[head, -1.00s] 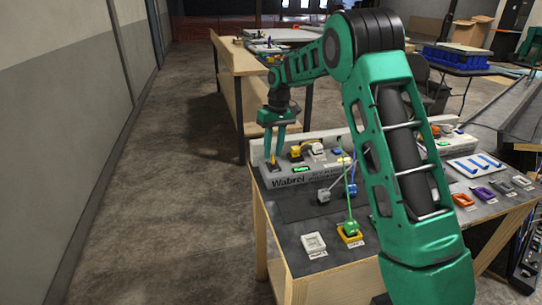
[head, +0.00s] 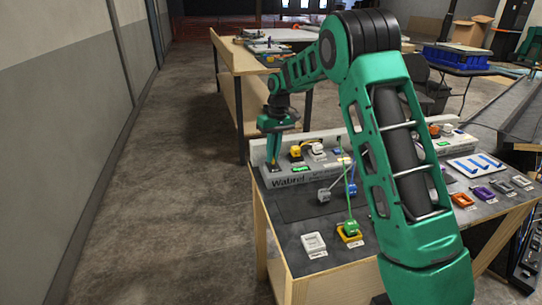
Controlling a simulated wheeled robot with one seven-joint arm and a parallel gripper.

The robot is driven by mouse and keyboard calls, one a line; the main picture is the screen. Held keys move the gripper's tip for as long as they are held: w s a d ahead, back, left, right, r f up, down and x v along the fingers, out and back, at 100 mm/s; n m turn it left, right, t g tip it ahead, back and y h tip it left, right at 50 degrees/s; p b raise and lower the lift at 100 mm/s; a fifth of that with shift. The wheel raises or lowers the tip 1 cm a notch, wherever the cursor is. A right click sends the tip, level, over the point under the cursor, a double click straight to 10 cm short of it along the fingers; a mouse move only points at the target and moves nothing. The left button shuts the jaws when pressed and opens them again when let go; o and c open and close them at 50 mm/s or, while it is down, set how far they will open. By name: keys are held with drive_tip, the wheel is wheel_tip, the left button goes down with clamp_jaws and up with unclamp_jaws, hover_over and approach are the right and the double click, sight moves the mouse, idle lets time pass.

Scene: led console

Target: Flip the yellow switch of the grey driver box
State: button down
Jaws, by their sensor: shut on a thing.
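The grey driver box (head: 299,177), with "Wabrol" lettering on its front, stands along the table's back left edge. My gripper (head: 273,159) points down at the left end of its top. The fingers are shut on the yellow switch, of which only a small yellow bit (head: 273,162) shows at the fingertips. The fingers hide most of the switch, so I cannot tell which way its lever leans. A green lit display (head: 301,169) sits on the box just right of the switch.
Yellow and white plugs (head: 317,149) with cables stand on the box to the right. On the table (head: 290,226) are a grey plug, a green plug in a yellow socket (head: 350,231) and a white socket (head: 313,243). My arm hides the table's middle.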

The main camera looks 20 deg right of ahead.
sight(276, 170)
drive_tip(key=shift+s, duration=0.1)
drive_tip(key=s+t, duration=0.1)
drive_tip(key=t, duration=0.3)
drive_tip(key=shift+s+t, duration=0.3)
drive_tip(key=shift+s, duration=0.1)
drive_tip(key=shift+s+f+t, duration=0.2)
drive_tip(key=shift+s+t, duration=0.25)
drive_tip(key=shift+t, duration=0.75)
drive_tip(key=shift+s+f+t, duration=0.15)
drive_tip(key=shift+s+t, duration=0.25)
drive_tip(key=shift+t, duration=0.8)
drive_tip(key=shift+d, duration=0.1)
drive_tip(key=c, duration=1.9)
unclamp_jaws()
drive_tip(key=shift+o, duration=0.3)
